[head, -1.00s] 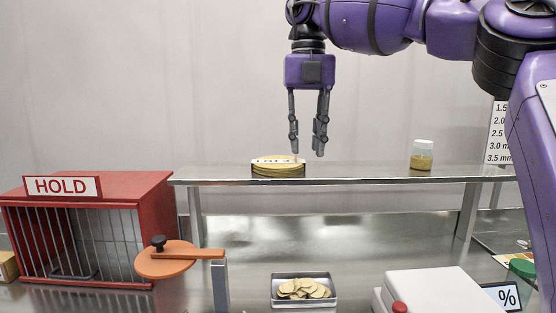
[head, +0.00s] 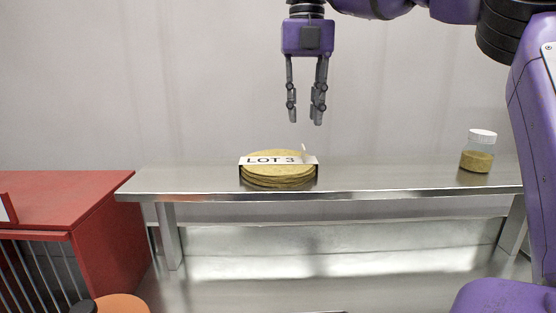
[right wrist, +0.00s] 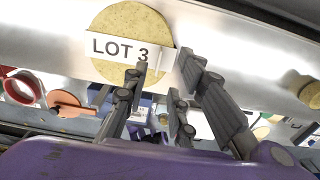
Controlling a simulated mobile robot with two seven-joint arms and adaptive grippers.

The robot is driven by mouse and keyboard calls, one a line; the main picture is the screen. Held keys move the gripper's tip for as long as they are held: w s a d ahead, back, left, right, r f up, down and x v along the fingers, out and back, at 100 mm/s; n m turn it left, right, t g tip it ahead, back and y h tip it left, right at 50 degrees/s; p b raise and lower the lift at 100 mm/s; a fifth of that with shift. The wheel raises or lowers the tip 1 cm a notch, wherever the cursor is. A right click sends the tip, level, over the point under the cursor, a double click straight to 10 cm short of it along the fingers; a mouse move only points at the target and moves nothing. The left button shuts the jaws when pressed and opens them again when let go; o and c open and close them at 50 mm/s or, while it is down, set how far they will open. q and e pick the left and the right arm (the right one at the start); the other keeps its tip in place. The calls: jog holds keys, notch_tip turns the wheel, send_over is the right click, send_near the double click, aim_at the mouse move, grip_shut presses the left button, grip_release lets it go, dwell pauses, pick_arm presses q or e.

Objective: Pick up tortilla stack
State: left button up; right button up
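The tortilla stack (head: 279,180) is a pile of round yellow tortillas on the raised steel shelf, with a white "LOT 3" label (head: 270,161) across its front. In the right wrist view the stack (right wrist: 130,20) shows from above, with the label over its middle. My right gripper (head: 304,122) points down above and slightly right of the stack, apart from it. Its fingers are spread with nothing between them; they also show in the right wrist view (right wrist: 158,80). My left gripper is not in view.
A jar with a white lid (head: 478,152) stands on the steel shelf (head: 380,180) to the right. A red barred box (head: 75,215) is at the left, with an orange disc (head: 122,303) at the lower left. The shelf between stack and jar is clear.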

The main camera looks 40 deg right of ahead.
aim_at(303, 146)
jog(key=f, duration=0.7)
jog(key=shift+s+a+f, duration=0.25)
jog(key=shift+s+a, duration=0.1)
grip_shut()
